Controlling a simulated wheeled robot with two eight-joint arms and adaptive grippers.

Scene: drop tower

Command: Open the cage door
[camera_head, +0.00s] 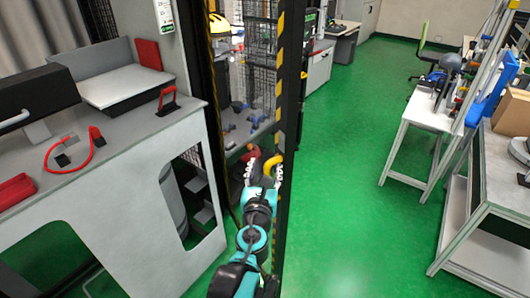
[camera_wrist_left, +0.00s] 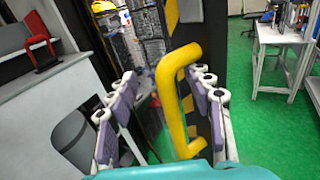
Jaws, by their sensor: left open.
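The cage door has a dark frame with a yellow-and-black striped edge (camera_head: 280,45). A yellow handle (camera_wrist_left: 178,100) is on the door's dark upright in the left wrist view. It also shows in the head view as a small yellow hook shape (camera_head: 273,162). My left gripper (camera_head: 265,170) is open at the handle. In the left wrist view the handle stands between the two spread fingers (camera_wrist_left: 163,105), nearer the right one, with no clear contact. I cannot tell how far the door stands from its frame. My right gripper is not in view.
A grey bench (camera_head: 130,130) with red-handled items stands at the left, close to my left arm. A white table (camera_head: 430,112) and a grey workbench (camera_head: 490,190) stand at the right. The green floor (camera_head: 350,170) between is clear.

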